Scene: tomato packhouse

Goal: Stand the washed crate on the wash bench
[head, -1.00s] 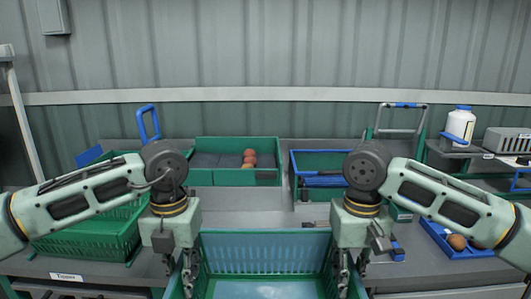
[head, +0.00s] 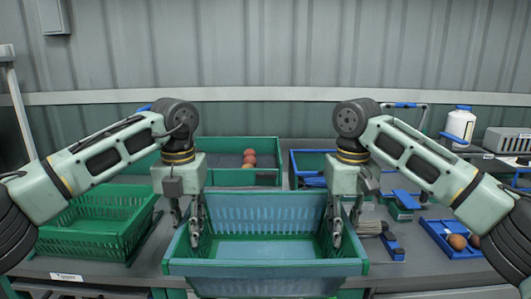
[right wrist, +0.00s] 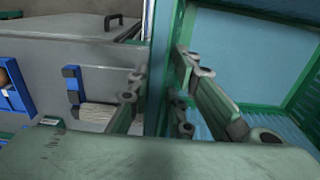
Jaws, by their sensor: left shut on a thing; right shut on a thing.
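A green crate with a wet-looking bluish inside (head: 265,268) is in the lower middle of the head view, upright and open at the top, at the bench's front edge. My left gripper (head: 186,225) is shut on its left side wall. My right gripper (head: 345,225) is shut on its right side wall. In the right wrist view my right gripper's fingers (right wrist: 155,100) straddle the crate's wall (right wrist: 160,65). The crate's underside is hidden, so I cannot tell whether it touches the bench (head: 400,273).
A green crate (head: 90,240) stands at left beside the label "Tipper". Behind are a green bin (head: 205,177) with several tomatoes and a blue-rimmed bin (head: 300,158). At right are a brush (head: 370,228) and a blue tray (head: 455,251) with tomatoes.

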